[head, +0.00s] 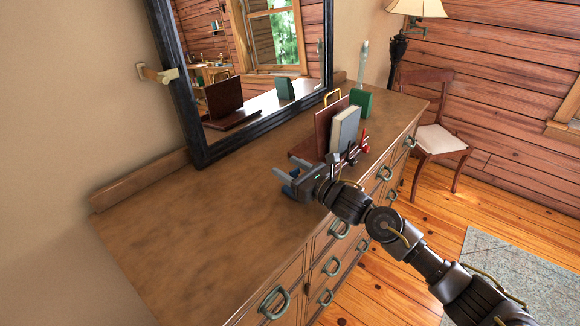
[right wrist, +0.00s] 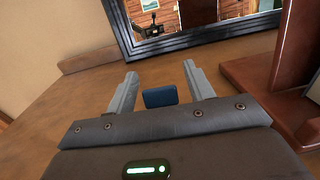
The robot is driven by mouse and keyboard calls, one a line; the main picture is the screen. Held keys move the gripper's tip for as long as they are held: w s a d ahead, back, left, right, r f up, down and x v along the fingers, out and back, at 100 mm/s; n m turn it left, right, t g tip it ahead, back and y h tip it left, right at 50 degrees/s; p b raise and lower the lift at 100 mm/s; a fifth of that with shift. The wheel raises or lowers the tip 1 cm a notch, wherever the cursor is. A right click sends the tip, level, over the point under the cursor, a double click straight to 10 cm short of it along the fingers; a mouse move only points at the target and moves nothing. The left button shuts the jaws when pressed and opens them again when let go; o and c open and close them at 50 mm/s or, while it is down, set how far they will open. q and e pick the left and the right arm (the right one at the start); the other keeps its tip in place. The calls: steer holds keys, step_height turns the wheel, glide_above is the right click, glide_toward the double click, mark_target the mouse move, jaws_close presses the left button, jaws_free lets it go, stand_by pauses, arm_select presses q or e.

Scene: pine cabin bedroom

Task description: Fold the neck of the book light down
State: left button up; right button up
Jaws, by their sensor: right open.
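My right gripper (head: 284,181) is open, low over the front part of the dresser top, left of the bookend. In the right wrist view its two grey fingers (right wrist: 160,76) stand apart. A small dark blue block-like piece (right wrist: 160,97) shows between them, apart from both fingers. It may be part of the book light, but I cannot tell for sure. I cannot make out the neck of the book light or its pose; the gripper may hide it in the head view. My left gripper is not in view.
The wooden dresser top (head: 170,230) is clear at left. A brown bookend (head: 325,127) holds a grey book (head: 345,128), with small red and black items (head: 352,152) in front. A dark-framed mirror (head: 199,150) stands behind. A green block (head: 361,104) stands farther right.

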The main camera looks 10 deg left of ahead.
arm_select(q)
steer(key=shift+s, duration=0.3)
arm_select(e)
steer(key=c, duration=1)
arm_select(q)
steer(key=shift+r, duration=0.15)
arm_select(e)
steer(key=shift+w+a+f+g+h+p, duration=0.1)
steer(key=shift+w+a+g+h+p, duration=0.1)
steer(key=shift+g+h+p, duration=0.25)
steer(key=shift+w+a+f+g+h+p, duration=0.15)
steer(key=shift+a+g+h+p, duration=0.1)
steer(key=shift+h+p, duration=0.25)
steer(key=shift+w+a+f+g+h+p, duration=0.15)
steer(key=shift+a+f+g+h+p, duration=0.1)
steer(key=shift+f+g+h, duration=0.25)
steer(key=shift+w+a+f+g+h+p, duration=0.15)
steer(key=shift+f+g+h+p, duration=0.2)
steer(key=shift+h, duration=0.3)
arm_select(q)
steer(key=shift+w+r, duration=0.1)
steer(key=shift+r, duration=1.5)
arm_select(e)
steer(key=shift+a+f+g+h, duration=0.1)
steer(key=shift+f+g+h, duration=0.4)
steer(key=shift+h, duration=0.2)
